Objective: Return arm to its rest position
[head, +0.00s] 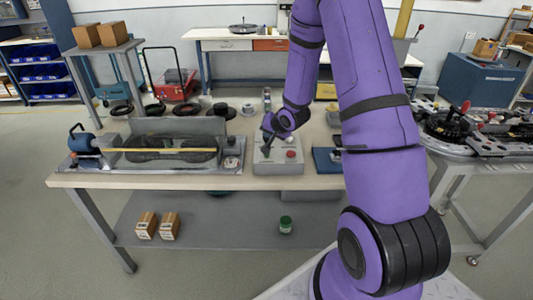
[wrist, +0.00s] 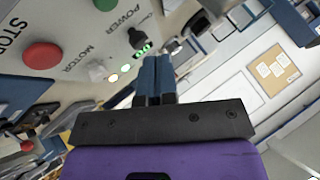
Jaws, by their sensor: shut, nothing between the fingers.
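My purple arm reaches over the workbench (head: 90,180) in the head view. My gripper (head: 268,146) is above a grey control box (head: 265,168) on the bench. In the wrist view my gripper (wrist: 157,62) has its two blue fingers together, with nothing between them. The control box (wrist: 75,25) shows there with a red STOP button (wrist: 42,56), a green button (wrist: 104,4), POWER and MOTOR labels, small lights and a black knob (wrist: 137,38). The fingertips are close to the knob; I cannot tell whether they touch it.
A clear-covered machine (head: 160,150) stands left of the box, with black rings (head: 188,110) behind it. A blue tray (head: 326,160) lies to the right. A second table with black-handled fixtures (head: 450,125) is at the right. Cartons (head: 146,225) and a green jar (head: 286,225) sit on the lower shelf.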

